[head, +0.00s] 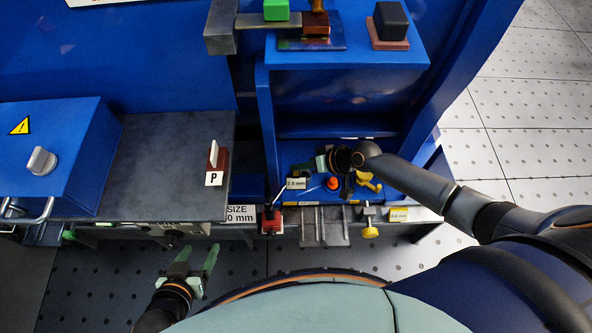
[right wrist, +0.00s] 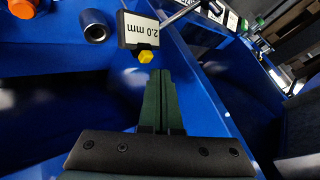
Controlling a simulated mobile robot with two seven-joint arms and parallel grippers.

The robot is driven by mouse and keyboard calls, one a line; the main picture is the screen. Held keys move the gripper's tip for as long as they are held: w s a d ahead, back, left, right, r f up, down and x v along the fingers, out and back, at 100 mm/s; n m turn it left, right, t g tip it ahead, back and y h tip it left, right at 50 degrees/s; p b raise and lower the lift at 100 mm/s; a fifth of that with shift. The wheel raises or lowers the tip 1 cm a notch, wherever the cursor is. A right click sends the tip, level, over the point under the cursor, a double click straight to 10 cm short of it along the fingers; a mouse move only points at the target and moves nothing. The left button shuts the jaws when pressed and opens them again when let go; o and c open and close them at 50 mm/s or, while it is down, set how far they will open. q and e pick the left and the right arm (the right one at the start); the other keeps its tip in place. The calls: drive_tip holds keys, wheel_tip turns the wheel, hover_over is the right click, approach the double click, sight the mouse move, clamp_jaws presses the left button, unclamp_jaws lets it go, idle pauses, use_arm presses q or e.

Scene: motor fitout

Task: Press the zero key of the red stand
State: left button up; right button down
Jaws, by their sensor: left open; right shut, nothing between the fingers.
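The red stand (head: 271,220) sits at the front edge of the bench in the head view, with a thin rod rising to a small display (head: 296,183). The right wrist view shows a display (right wrist: 140,30) reading 2.0 mm, upside down, with a small yellow key (right wrist: 146,57) at its edge. My right gripper (head: 321,163) is shut and empty, just right of the display. Its fingertips (right wrist: 160,73) are close to the yellow key; I cannot tell whether they touch. My left gripper (head: 197,260) is open and empty, low in front of the bench.
An orange knob (head: 333,183) and a yellow part (head: 368,182) lie close by my right gripper. A yellow knob (head: 370,232) hangs at the front edge. Blue panels border the recess. A grey plate (head: 160,160) with a P-marked stand (head: 214,165) is to the left.

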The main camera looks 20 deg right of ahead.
idle(0.4)
drive_tip(key=shift+f+b, duration=0.4)
drive_tip(key=shift+f, duration=0.05)
drive_tip(key=shift+f+b, duration=0.45)
idle(0.4)
idle(0.4)
drive_tip(key=shift+r+p, duration=0.8)
drive_tip(key=shift+r, duration=0.1)
wheel_tip(320, 180, up, 5)
drive_tip(key=p, duration=0.4)
drive_tip(key=shift+p, duration=0.35)
